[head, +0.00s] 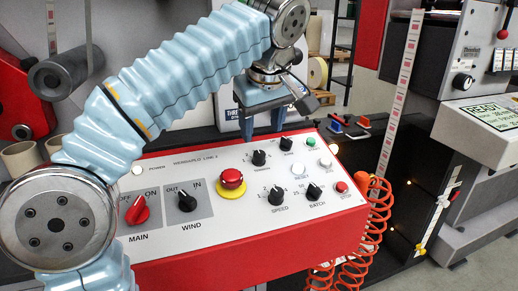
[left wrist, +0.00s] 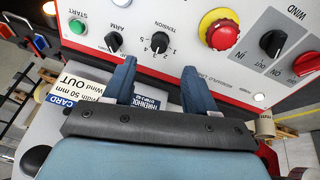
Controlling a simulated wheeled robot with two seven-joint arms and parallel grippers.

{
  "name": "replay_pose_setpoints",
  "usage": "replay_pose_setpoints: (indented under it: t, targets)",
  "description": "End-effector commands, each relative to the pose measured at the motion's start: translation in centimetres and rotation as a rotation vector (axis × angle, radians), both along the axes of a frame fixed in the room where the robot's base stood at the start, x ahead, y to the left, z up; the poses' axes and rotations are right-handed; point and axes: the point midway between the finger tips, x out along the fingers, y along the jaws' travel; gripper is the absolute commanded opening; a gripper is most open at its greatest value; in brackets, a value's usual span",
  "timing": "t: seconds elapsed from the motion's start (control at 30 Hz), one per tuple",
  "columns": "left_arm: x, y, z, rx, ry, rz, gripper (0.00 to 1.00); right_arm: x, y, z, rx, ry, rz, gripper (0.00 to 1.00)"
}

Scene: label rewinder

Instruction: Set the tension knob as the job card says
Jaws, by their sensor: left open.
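The black tension knob (head: 259,157) stands on the white sloped panel of the red control box (head: 250,235). It also shows in the left wrist view (left wrist: 160,42), beside its printed number scale; I cannot tell which number it points at. My left gripper (head: 263,122) is open and empty at the panel's far edge, just behind the knob. In the left wrist view its two blue fingertips (left wrist: 159,70) are apart, with the knob beyond the gap, not between them. A job card (left wrist: 76,95) reads "Width 50 mm" and "Wind OUT"; my gripper hides the rest. My right gripper is not in view.
The arm knob (head: 286,143) and green start button (head: 310,141) sit close to the tension knob. The speed knob (head: 276,195), batch knob (head: 314,190) and red mushroom button (head: 231,178) are nearer the front. An orange coiled cable (head: 378,215) hangs at the box's right.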

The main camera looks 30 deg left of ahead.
Motion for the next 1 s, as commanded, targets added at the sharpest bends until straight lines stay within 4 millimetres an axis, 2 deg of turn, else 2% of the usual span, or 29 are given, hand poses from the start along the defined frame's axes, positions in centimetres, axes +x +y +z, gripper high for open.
replay_pose_setpoints:
  t: [0.13,0.3,0.5,0.77,0.87,1.0]
  targets:
    - [1.0,1.0,-3.5,0.000,0.003,0.003,0.56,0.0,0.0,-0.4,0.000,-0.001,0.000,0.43]
    - [2.0,1.7,-6.2,-0.001,0.001,0.001,0.56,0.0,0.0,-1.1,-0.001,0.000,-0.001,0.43]
    - [2.6,2.1,-7.6,-0.001,0.000,0.001,0.56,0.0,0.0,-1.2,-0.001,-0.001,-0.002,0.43]
    - [2.6,2.1,-7.7,-0.002,-0.001,0.000,0.56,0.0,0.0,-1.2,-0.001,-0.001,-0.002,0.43]
    - [2.6,2.1,-7.7,-0.002,-0.001,0.000,0.44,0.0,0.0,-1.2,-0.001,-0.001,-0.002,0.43]
    - [2.6,2.1,-7.7,-0.001,0.000,-0.001,0.23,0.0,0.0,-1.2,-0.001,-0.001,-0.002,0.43]
